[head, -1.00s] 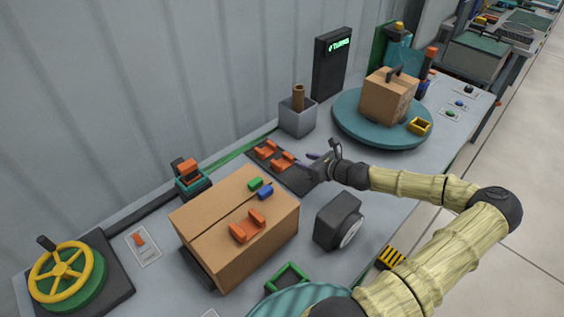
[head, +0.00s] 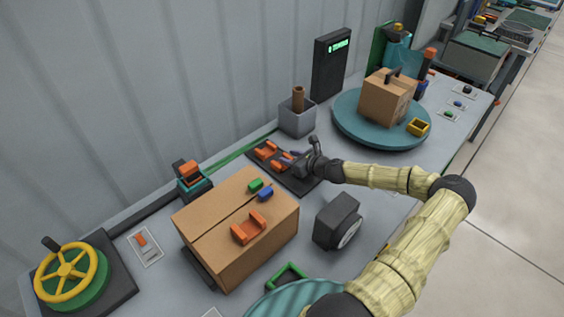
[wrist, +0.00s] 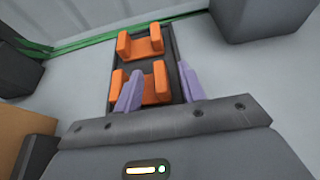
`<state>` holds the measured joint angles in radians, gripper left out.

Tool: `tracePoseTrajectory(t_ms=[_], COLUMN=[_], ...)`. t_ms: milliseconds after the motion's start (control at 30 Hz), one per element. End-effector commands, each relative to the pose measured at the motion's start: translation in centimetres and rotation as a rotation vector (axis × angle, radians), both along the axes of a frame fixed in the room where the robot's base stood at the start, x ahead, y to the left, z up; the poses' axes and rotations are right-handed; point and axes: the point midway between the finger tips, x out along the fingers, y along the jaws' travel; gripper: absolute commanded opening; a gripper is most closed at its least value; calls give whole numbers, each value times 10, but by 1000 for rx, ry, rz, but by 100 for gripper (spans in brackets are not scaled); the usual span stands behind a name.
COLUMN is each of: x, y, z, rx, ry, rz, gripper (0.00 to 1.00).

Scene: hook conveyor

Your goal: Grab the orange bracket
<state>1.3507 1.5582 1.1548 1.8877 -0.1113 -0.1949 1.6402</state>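Two orange brackets sit on a dark tray (head: 299,183): the far one (head: 266,150) and the near one (head: 284,163). They are U-shaped, and the wrist view shows the far one (wrist: 141,45) and the near one (wrist: 156,85) from above. My gripper (wrist: 160,67) is open over the near bracket. Its purple fingers lie on either side of that bracket's right upright, and I cannot tell whether they touch it. In the head view my gripper (head: 293,158) partly covers the near bracket. A third orange bracket (head: 248,228) lies on the cardboard box (head: 225,248).
Green (head: 255,184) and blue (head: 265,193) pieces lie on the box. A grey bin (head: 298,120) stands behind the tray. A dark unit (head: 334,219) stands in front, and a teal turntable (head: 360,127) with another box is at right.

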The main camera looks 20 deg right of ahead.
Motion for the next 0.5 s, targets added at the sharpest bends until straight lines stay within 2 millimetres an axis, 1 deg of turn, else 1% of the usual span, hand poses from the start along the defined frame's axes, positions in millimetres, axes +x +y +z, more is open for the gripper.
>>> tracePoseTrajectory(t_ms=[500], x=[1], y=[0], z=[-1], rx=[0], ry=[0], rz=[0], gripper=[40])
